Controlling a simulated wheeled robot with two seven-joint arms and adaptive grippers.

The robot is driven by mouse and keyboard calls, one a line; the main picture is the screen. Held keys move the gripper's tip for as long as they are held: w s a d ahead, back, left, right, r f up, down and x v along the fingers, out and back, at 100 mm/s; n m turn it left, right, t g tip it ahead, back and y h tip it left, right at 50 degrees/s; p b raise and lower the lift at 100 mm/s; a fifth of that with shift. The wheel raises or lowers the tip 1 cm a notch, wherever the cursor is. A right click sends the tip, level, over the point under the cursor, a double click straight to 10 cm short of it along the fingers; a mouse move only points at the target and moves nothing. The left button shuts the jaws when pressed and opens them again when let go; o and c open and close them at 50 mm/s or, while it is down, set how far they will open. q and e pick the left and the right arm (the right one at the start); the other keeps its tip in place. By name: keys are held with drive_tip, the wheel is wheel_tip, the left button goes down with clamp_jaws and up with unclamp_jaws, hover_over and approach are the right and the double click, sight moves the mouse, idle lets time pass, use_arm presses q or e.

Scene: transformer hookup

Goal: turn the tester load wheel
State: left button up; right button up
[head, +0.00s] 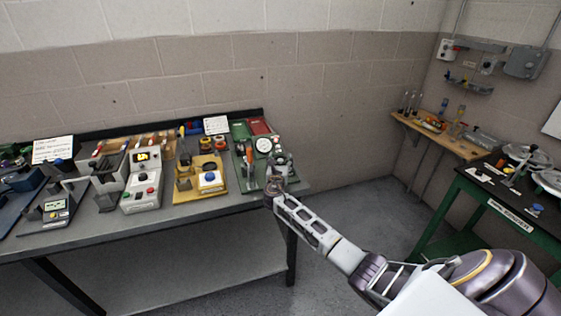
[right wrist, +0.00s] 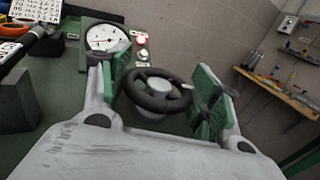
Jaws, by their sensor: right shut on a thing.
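The tester load wheel (right wrist: 157,101) is a black spoked handwheel with a grey hub, seen in the right wrist view just in front of a white round gauge (right wrist: 106,38). My right gripper (right wrist: 163,82) has its green-padded fingers on either side of the wheel, shut on its rim. In the head view the right gripper (head: 274,187) is at the right end of the grey bench, and the gauge (head: 263,145) stands just behind it. The wheel is largely hidden there by the gripper. My left gripper is not in view.
The grey bench (head: 130,232) carries several instruments left of the wheel, including a yellow unit with a blue knob (head: 209,178) and a grey meter (head: 142,185). A green-framed table (head: 463,187) stands at right. Floor between them is clear.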

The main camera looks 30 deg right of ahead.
drive_tip(key=shift+m+g+h, duration=0.5)
drive_tip(key=shift+h, duration=0.1)
drive_tip(key=o, duration=1)
drive_tip(key=shift+v, duration=6)
